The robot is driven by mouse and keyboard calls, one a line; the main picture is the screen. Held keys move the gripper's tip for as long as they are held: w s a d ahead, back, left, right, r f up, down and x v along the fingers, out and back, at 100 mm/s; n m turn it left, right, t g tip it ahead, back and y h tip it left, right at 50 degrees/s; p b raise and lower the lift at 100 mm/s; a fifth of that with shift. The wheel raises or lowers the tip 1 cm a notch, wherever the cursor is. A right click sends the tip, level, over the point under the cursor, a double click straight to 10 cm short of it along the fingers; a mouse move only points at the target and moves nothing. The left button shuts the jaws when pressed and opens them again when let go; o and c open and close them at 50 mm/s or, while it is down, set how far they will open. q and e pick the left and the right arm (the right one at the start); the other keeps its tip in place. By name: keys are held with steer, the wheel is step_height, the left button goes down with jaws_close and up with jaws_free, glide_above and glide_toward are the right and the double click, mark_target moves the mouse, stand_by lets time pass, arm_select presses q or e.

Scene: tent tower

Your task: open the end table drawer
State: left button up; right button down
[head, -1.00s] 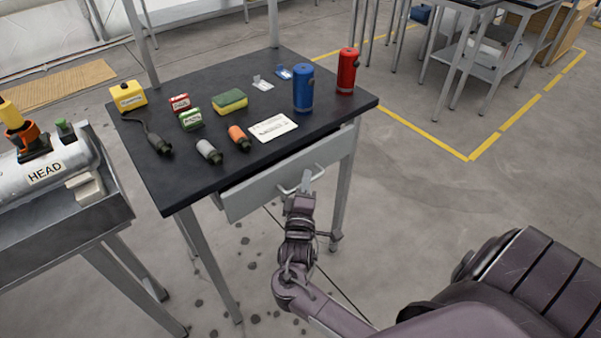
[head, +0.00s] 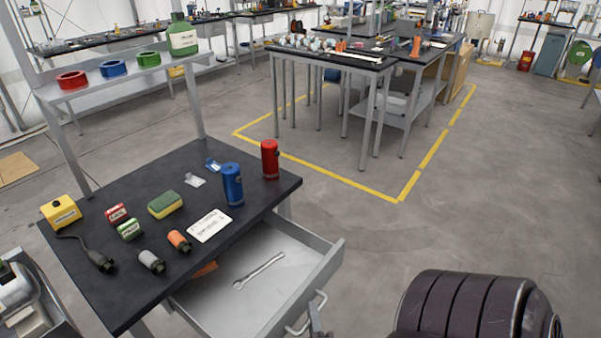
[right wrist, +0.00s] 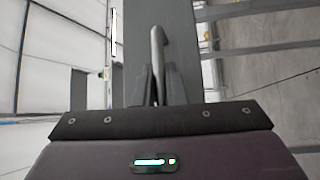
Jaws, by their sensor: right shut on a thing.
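The end table (head: 110,230) has a black top and grey legs. Its grey drawer (head: 325,262) is pulled well out at the front right of the table. Inside the drawer lie a silver wrench (head: 258,271) and an orange item partly hidden under the tabletop. My right gripper (head: 316,325) is at the bottom edge of the head view, at the drawer's handle (head: 305,313), mostly cut off. In the right wrist view its fingers (right wrist: 155,88) are shut on the handle (right wrist: 157,45), against the drawer's front. My left gripper is not in view.
On the tabletop stand a blue canister (head: 232,184), a red canister (head: 270,159), a sponge (head: 165,204), a white card (head: 209,226) and several small items. A shelf behind holds tape rolls. The floor right of the drawer is clear.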

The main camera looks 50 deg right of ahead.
steer(key=shift+s, duration=0.35)
steer(key=c, duration=1.5)
jaws_free()
steer(key=b+v, duration=0.1)
steer(key=v, duration=0.6)
steer(key=shift+s+a+f+b, duration=0.1)
steer(key=shift+s+a+b, duration=0.1)
steer(key=shift+s+b, duration=0.1)
